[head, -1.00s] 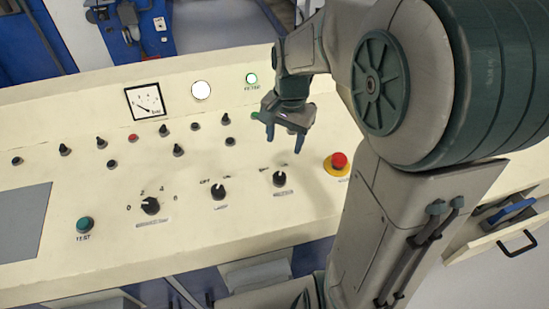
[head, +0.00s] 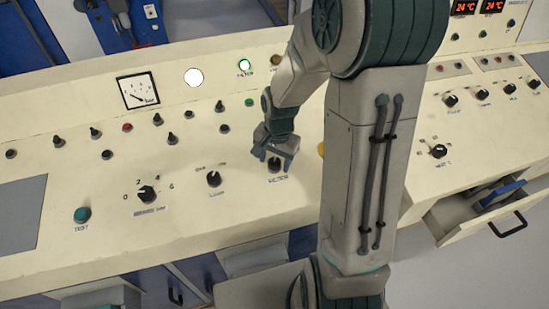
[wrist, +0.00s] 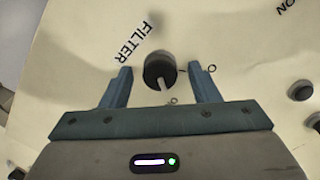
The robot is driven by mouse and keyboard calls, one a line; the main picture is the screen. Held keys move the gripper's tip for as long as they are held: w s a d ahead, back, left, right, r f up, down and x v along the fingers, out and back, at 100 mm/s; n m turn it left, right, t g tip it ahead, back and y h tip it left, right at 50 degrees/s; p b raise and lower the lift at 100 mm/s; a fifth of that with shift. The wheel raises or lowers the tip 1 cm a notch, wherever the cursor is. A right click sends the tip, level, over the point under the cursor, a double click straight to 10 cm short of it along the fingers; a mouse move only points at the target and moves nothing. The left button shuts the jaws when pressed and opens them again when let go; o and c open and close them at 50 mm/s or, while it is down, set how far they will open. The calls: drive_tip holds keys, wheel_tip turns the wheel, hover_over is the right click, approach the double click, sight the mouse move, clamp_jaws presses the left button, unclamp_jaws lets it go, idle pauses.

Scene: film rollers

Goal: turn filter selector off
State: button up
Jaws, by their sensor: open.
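The filter selector (head: 274,166) is a black knob on the cream panel, partly covered by my gripper in the head view. In the wrist view the selector (wrist: 160,70) has a pale pointer line aimed toward my gripper, and a label reading FILTER (wrist: 136,42) beside it. My gripper (head: 272,158) is open over the selector. In the wrist view its fingers (wrist: 160,86) stand on either side of the knob, with a gap visible on each side. The green FILTER lamp (head: 245,65) is lit.
A similar knob (head: 214,179) stands left of the selector, with a numbered knob (head: 147,194) further left. Several small toggles stand behind. A yellow piece (head: 321,149) shows beside my arm; the rest is hidden. An open drawer (head: 490,212) is at right.

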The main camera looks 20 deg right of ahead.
drive_tip(key=c, duration=1)
drive_tip(key=shift+o, duration=0.2)
drive_tip(key=shift+n, duration=0.4)
drive_tip(key=n+b, duration=0.1)
drive_tip(key=n, duration=1)
drive_tip(key=shift+h+b, duration=0.35)
drive_tip(key=shift+h, duration=0.05)
drive_tip(key=o, duration=1)
drive_tip(key=shift+c, duration=0.2)
